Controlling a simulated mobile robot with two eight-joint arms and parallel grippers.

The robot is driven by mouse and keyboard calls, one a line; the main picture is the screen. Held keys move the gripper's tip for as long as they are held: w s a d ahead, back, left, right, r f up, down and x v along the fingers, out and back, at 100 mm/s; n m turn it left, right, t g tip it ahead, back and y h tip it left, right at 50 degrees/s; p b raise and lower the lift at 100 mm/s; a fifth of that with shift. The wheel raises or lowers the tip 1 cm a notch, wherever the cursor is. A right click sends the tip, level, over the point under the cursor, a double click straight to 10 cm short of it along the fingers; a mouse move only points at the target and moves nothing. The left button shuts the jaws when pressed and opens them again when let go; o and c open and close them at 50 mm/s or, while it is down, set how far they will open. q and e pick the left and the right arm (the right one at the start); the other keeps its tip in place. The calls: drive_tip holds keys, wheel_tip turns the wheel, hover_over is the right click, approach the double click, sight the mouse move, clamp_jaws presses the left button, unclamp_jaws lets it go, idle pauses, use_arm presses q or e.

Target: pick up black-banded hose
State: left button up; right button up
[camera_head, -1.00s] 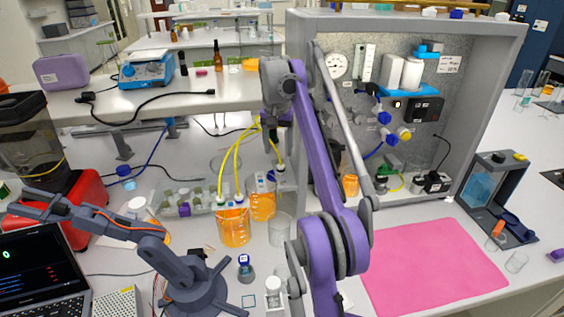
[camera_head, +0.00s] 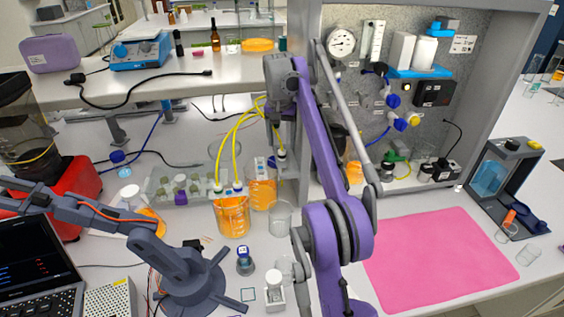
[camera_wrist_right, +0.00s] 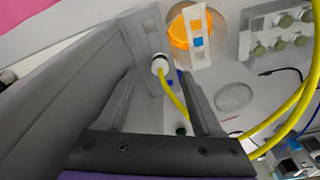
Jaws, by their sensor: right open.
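Yellow hoses arch over the bench in the head view. One hose (camera_head: 277,133) hangs at my right gripper (camera_head: 281,128), its pale end fitting just below. In the right wrist view that yellow hose (camera_wrist_right: 174,98) and its white end (camera_wrist_right: 160,63) show between the two fingers of my right gripper (camera_wrist_right: 160,82). The fingers are apart and not closed on it. Two other yellow hoses (camera_head: 235,160) run down into an orange-filled beaker (camera_head: 232,218), with white and blue end fittings. I cannot make out a black band clearly on any hose. My left gripper is not in view.
A second orange beaker (camera_head: 263,190) and an empty glass beaker (camera_head: 280,218) stand close below the gripper. A grey panel housing (camera_head: 309,120) rises just right. A small dark tabletop arm (camera_head: 180,270) stands front left. The pink mat (camera_head: 440,260) is clear.

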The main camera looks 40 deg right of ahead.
sight(282, 151)
wheel_tip(282, 151, down, 4)
drive_tip(key=shift+w+d+f+b, duration=0.1)
drive_tip(key=shift+d+b, duration=0.05)
drive_tip(key=shift+b, duration=0.4)
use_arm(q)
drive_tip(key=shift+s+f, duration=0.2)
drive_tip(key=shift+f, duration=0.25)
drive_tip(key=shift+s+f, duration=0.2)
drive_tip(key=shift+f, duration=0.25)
use_arm(e)
drive_tip(key=shift+c, duration=0.2)
drive_tip(key=shift+w, duration=0.1)
drive_tip(key=shift+c, duration=1.1)
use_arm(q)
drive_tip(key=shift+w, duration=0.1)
use_arm(e)
clamp_jaws()
